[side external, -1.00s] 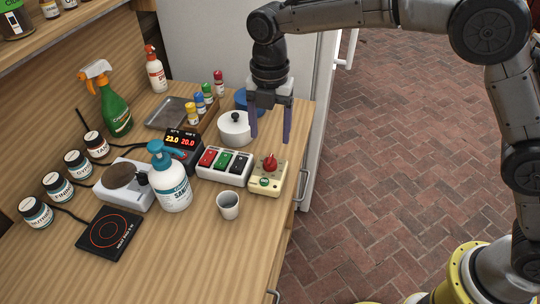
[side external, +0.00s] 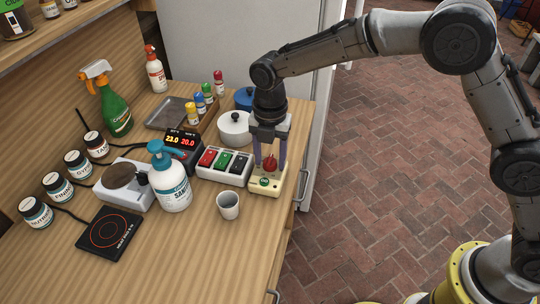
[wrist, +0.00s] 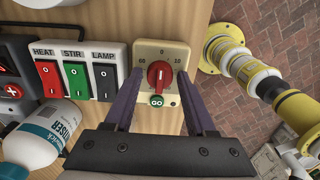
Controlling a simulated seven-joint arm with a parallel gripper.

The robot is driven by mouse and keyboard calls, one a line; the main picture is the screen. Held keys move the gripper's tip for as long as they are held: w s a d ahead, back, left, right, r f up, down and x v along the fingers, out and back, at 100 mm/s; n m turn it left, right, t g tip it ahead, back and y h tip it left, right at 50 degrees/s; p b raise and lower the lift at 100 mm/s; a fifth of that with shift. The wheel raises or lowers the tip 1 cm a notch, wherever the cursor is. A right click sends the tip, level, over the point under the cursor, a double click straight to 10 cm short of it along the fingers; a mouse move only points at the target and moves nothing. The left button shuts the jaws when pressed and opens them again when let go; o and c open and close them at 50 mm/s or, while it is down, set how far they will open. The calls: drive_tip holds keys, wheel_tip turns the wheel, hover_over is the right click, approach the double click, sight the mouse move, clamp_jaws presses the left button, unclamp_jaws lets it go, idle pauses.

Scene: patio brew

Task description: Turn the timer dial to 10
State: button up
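The timer (side external: 265,185) is a cream box near the right edge of the counter. Its red dial (side external: 270,163) sits on top, with a green GO button (side external: 264,182) in front of it. In the wrist view the red dial (wrist: 159,74) has a pale pointer line aimed up at the 0 mark, with 10 to the right and 60 to the left. My gripper (wrist: 159,90) is open above the timer, its two purple fingers on either side of the dial. The fingers appear apart from the dial; how near their tips are to it is hard to tell.
The HEAT, STIR and LAMP switch box (side external: 223,166) stands just left of the timer. A white lidded pot (side external: 233,126) is behind it, and a grey cup (side external: 228,205) and pump bottle (side external: 172,185) are in front. The counter's right edge is close.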

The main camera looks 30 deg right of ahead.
clamp_jaws()
drive_tip(key=m, duration=0.4)
drive_tip(key=shift+r+m, duration=0.1)
drive_tip(key=shift+m, duration=2.8)
drive_tip(key=shift+o, duration=1.8)
unclamp_jaws()
